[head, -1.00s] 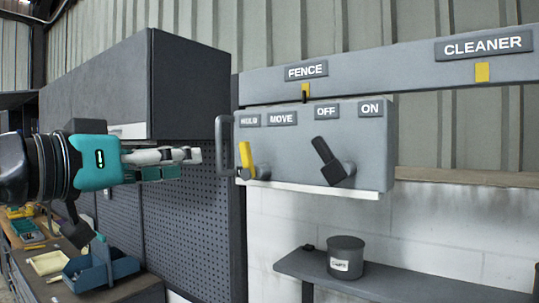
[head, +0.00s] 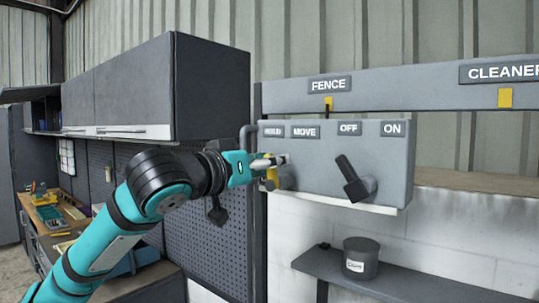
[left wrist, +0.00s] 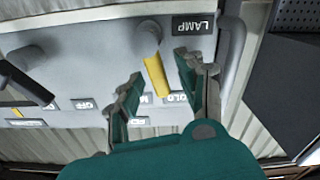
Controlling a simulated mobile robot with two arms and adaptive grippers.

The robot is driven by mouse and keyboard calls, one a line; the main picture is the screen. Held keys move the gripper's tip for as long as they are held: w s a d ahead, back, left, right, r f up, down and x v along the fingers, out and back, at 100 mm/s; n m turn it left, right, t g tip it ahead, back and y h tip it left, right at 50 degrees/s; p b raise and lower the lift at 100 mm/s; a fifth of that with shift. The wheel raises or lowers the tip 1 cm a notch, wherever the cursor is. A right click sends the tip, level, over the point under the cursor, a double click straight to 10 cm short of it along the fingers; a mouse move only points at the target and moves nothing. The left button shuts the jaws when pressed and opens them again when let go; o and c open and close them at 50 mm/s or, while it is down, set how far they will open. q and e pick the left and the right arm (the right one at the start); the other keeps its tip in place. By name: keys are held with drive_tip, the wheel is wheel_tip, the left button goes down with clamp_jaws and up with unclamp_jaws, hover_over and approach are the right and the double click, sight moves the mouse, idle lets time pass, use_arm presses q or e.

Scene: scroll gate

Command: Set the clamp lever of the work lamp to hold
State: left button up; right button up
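The clamp lever is a short yellow handle (left wrist: 156,75) on a grey pivot, on a grey control box (head: 330,178). A LAMP label (left wrist: 193,25) is beside the pivot. My left gripper (head: 272,163) is at the lever; in the left wrist view its open fingers (left wrist: 158,84) stand on either side of the handle, with gaps. In the head view the gripper hides most of the lever. My right gripper is out of view.
A second, dark lever (head: 353,180) sits right of it under OFF and ON labels. A grey bar handle (left wrist: 232,55) stands close beside the fingers. A dark cabinet (head: 215,90) is at left. A shelf (head: 420,285) with a round tin (head: 360,259) is below.

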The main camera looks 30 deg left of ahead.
use_arm(q)
drive_tip(key=shift+w, duration=0.4)
drive_tip(key=shift+s, duration=0.15)
drive_tip(key=shift+c, duration=0.8)
clamp_jaws()
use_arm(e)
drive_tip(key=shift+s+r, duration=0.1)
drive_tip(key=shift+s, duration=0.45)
use_arm(q)
drive_tip(key=shift+f, duration=0.1)
